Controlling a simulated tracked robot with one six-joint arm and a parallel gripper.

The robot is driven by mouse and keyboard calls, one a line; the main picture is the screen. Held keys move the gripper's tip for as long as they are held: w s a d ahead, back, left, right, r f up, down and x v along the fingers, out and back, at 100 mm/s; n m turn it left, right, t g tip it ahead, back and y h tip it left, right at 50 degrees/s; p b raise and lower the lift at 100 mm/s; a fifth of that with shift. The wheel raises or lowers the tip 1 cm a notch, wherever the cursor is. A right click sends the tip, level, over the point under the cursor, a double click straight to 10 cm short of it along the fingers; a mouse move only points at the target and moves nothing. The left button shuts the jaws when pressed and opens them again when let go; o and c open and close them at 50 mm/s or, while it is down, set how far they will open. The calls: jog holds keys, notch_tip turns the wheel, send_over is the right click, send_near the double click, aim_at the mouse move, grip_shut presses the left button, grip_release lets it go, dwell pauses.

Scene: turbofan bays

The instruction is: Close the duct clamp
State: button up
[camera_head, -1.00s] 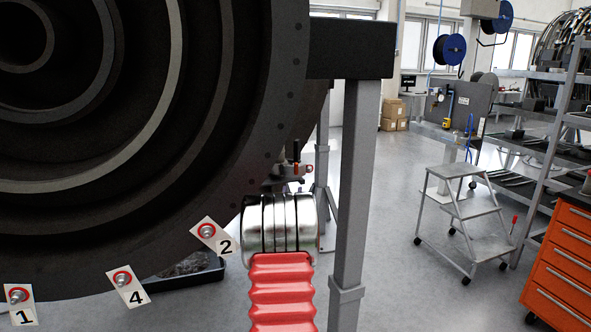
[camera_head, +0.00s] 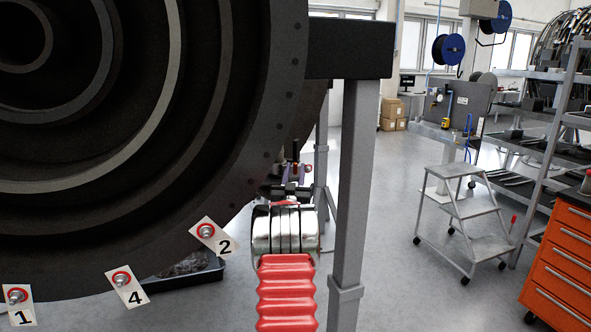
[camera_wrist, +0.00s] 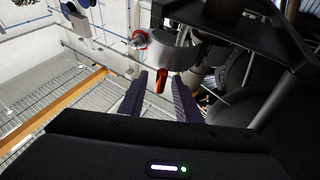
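In the wrist view, a silver curved band (camera_wrist: 176,56) lies just beyond my fingertips. An orange-red lever-like piece (camera_wrist: 161,79) shows between my two dark fingers. My gripper (camera_wrist: 155,76) is open, with a gap between the fingers; I cannot tell whether either touches the piece. The clamp's fastening is not clear there.
The dark engine (camera_head: 150,150) fills the left, with tags 1, 4 and 2 (camera_head: 211,234) along its lower rim. A grey stand post (camera_head: 354,200) stands close right of the clamp. Steps (camera_head: 465,210) and an orange drawer cabinet (camera_head: 565,260) are farther right, with open floor between.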

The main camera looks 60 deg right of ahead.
jog(key=shift+w+d+r, duration=0.25)
jog(key=shift+d+r, duration=0.05)
jog(key=shift+d, duration=0.25)
jog(key=shift+c, duration=0.5)
grip_shut()
